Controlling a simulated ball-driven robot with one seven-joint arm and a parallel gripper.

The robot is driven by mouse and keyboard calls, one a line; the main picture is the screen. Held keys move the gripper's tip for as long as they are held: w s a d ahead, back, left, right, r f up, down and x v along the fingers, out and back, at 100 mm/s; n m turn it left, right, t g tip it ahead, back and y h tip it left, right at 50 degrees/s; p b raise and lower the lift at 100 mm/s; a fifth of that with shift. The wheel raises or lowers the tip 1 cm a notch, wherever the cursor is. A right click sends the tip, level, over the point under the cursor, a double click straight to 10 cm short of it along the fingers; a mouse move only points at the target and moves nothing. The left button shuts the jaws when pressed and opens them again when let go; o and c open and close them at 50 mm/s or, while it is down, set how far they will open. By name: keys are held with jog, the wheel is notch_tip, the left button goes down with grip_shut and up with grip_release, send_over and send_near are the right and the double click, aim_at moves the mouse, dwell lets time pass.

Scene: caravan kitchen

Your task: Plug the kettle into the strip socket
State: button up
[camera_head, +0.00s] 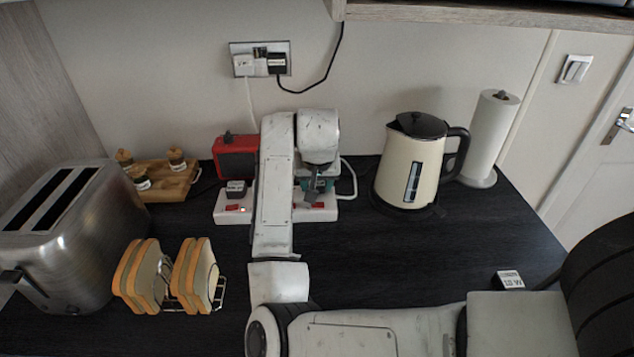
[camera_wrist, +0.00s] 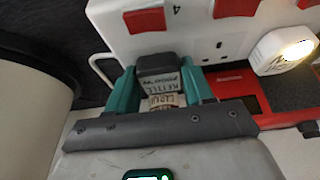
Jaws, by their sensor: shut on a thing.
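My gripper (camera_head: 318,187) is over the right part of the white strip socket (camera_head: 303,214), which has red switches. In the wrist view, its teal fingers (camera_wrist: 160,82) are shut on a dark plug (camera_wrist: 160,62) with a label reading KETTLE. The plug is right against the strip (camera_wrist: 118,42), near a red switch; its pins are hidden, so I cannot tell if they are in a socket. The cream kettle (camera_head: 408,165) with black lid and handle stands to the right. A white cable loops between the strip and the kettle.
A glowing white plug (camera_wrist: 284,48) shows in the wrist view. A red box (camera_head: 236,158) stands behind the strip. The toaster (camera_head: 75,235) and toast rack (camera_head: 219,292) are left, the paper roll (camera_head: 488,135) right.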

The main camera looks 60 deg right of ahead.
jog(key=shift+s+f, duration=0.2)
jog(key=shift+f, duration=0.65)
jog(key=o, duration=0.9)
jog(key=shift+a, duration=0.1)
jog(key=shift+o, duration=1.1)
jog(key=shift+a+r, duration=0.1)
jog(key=shift+r, duration=0.3)
jog(key=v, duration=1.1)
jog(key=shift+w+d+r, duration=0.2)
jog(key=shift+d+r, duration=0.1)
jog(key=shift+r, duration=0.1)
